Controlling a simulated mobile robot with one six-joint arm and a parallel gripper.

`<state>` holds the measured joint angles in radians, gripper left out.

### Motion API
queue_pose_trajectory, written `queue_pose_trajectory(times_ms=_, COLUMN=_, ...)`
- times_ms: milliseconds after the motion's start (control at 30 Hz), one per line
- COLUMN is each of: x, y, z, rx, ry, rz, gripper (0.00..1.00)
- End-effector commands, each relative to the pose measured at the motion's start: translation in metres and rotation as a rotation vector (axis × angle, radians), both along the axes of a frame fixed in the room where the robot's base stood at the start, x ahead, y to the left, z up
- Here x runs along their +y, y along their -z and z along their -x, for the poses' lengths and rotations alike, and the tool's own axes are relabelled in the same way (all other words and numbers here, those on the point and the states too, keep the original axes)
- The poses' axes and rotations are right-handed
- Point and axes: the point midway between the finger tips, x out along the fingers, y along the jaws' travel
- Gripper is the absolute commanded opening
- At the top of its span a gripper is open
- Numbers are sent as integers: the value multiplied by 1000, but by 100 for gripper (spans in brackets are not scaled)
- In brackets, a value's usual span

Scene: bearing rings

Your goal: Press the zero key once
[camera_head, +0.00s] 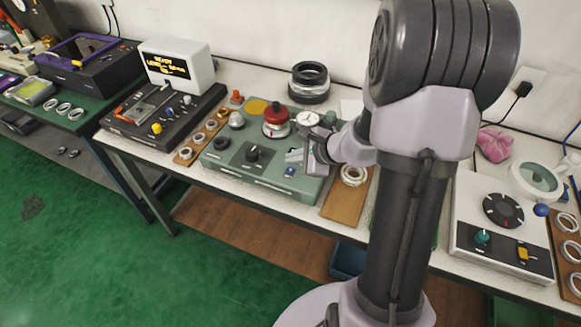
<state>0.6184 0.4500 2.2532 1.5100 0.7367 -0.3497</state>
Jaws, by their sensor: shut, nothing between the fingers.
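My gripper (318,168) is shut and empty, low over the right part of the green-grey instrument box (215,157). A small teal key or button (290,172) sits on the box's front right, just left of the gripper. I cannot read a label, so I cannot tell which control is the zero key. A white dial gauge (308,118) stands behind the gripper. A red-topped round part (276,115) and a black knob (254,153) are on the same box. My wrist and arm hide part of the box's right side. Contact between gripper and box cannot be made out.
A display (176,66) with yellow text stands behind a black control unit (137,121) on the left. Wooden boards with rings (349,200) flank the green-grey box. Stacked dark rings (309,82) stand behind it. A white dial unit (480,205) is at right.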

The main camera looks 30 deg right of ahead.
Motion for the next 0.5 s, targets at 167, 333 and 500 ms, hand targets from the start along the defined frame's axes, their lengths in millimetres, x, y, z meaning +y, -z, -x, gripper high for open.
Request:
queue_pose_trajectory(times_ms=167, x=0, y=-22, z=0, rx=-1, ry=1, rz=0, gripper=0)
queue_pose_trajectory(times_ms=333, x=0, y=-36, z=0, rx=-1, ry=1, rz=0, gripper=0)
queue_pose_trajectory(times_ms=500, x=0, y=-34, z=0, rx=0, ry=1, rz=-1, gripper=0)
